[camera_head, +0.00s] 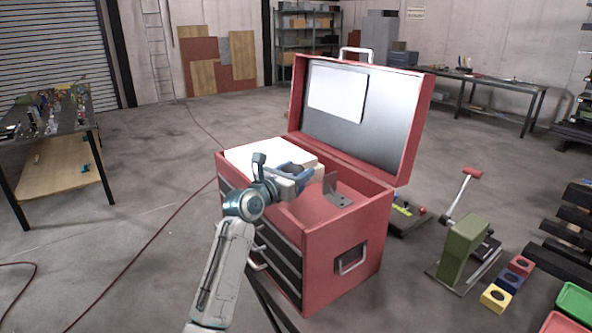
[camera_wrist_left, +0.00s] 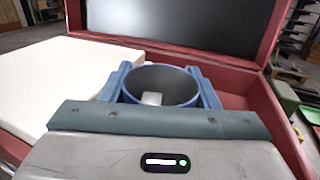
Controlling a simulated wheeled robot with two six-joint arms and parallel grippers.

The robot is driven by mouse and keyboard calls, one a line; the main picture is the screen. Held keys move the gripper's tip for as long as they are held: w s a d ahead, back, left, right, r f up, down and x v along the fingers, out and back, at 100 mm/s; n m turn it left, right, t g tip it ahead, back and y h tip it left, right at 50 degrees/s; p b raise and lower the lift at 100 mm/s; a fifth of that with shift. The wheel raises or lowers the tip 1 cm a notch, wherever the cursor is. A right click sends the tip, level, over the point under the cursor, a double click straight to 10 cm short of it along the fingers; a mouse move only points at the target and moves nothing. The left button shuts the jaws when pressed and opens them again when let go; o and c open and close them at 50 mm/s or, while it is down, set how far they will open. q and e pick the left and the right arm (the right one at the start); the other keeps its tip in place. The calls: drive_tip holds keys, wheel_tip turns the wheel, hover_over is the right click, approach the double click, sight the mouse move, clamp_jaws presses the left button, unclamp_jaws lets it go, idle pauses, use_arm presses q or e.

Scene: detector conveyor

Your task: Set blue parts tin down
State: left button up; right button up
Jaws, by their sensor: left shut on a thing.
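The blue parts tin (camera_wrist_left: 183,102) shows in the left wrist view as a round, open-topped tin with a blue rim and a dark grey inside. A small whitish thing lies in it. My left gripper (camera_wrist_left: 160,88) is shut on the tin, one finger on each side. In the head view the left gripper (camera_head: 293,174) is over the open top of the red tool chest (camera_head: 332,262), right of the white block. The tin is mostly hidden there by the gripper. I cannot tell whether its base touches anything. My right gripper is not in view.
A white block (camera_head: 262,153) fills the left of the chest top. A grey metal bracket (camera_head: 335,193) stands to the right, with bare red floor near it. The raised lid (camera_head: 408,125) stands behind. A green press-like tool (camera_head: 463,252) stands right of the chest.

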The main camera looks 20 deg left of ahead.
use_arm(q)
drive_tip(key=o, duration=1)
drive_tip(key=shift+f, duration=0.9)
drive_tip(key=shift+r, duration=0.1)
drive_tip(key=shift+r+b, duration=0.3)
drive_tip(key=shift+b, duration=0.1)
drive_tip(key=b+v, duration=0.1)
drive_tip(key=v, duration=0.4)
drive_tip(key=b+v, duration=0.1)
drive_tip(key=v, duration=0.2)
drive_tip(key=shift+s+a+r+b, duration=0.15)
drive_tip(key=shift+s+r+b, duration=0.15)
drive_tip(key=shift+r, duration=0.1)
drive_tip(key=shift+r+p+v, duration=0.2)
drive_tip(key=shift+p+v, duration=0.3)
drive_tip(key=shift+v, duration=0.35)
drive_tip(key=shift+r+p+v, duration=0.2)
drive_tip(key=shift+p+v, duration=0.25)
drive_tip(key=shift+v, duration=0.4)
